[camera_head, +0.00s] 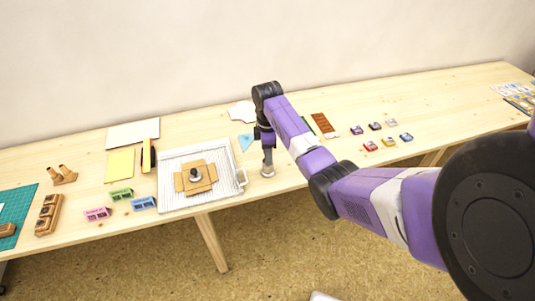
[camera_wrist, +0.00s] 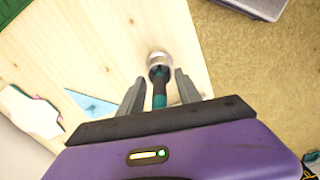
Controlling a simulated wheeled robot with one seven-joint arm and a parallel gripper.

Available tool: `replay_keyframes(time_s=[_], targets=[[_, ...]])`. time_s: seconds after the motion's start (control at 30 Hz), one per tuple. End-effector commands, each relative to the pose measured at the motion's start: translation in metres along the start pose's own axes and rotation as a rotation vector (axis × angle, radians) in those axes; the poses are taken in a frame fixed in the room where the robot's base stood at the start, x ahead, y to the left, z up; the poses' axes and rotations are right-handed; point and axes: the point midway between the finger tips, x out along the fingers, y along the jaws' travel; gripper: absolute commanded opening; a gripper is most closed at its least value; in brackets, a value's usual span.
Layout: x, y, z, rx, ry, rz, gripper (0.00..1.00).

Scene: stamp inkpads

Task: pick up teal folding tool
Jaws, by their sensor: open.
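A slim teal and dark tool (camera_wrist: 159,91), which I take to be the teal folding tool, shows in the wrist view between my fingers. Its far end meets a round silver metal piece (camera_wrist: 160,59), perhaps a small cup; I cannot tell whether it stands inside. My gripper (camera_wrist: 160,80) is open, with one finger on each side of the tool and a visible gap on both sides. In the head view my gripper (camera_head: 267,146) points down above a small grey object (camera_head: 267,171) near the table's front edge. The tool is not clear there.
A light-blue triangle (camera_head: 245,141) lies beside my gripper. A white ribbed tray (camera_head: 215,202) is to the left, holding a cardboard piece (camera_head: 206,181). Several small coloured inkpads (camera_head: 370,146) stand to the right behind my arm. The table's front edge is close.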

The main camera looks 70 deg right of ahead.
Motion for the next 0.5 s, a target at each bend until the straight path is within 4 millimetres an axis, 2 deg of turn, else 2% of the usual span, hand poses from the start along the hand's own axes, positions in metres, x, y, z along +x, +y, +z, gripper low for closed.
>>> replay_keyframes(time_s=[0.17,0.37,0.5], targets=[[0.0,0.0001,-0.0001,0.0,0.0,0.0,0.4],[-0.0003,0.0002,-0.0001,0.0,0.0,0.001,0.01],[-0.0004,0.0003,-0.0002,0.0,0.0,0.001,0.0]])
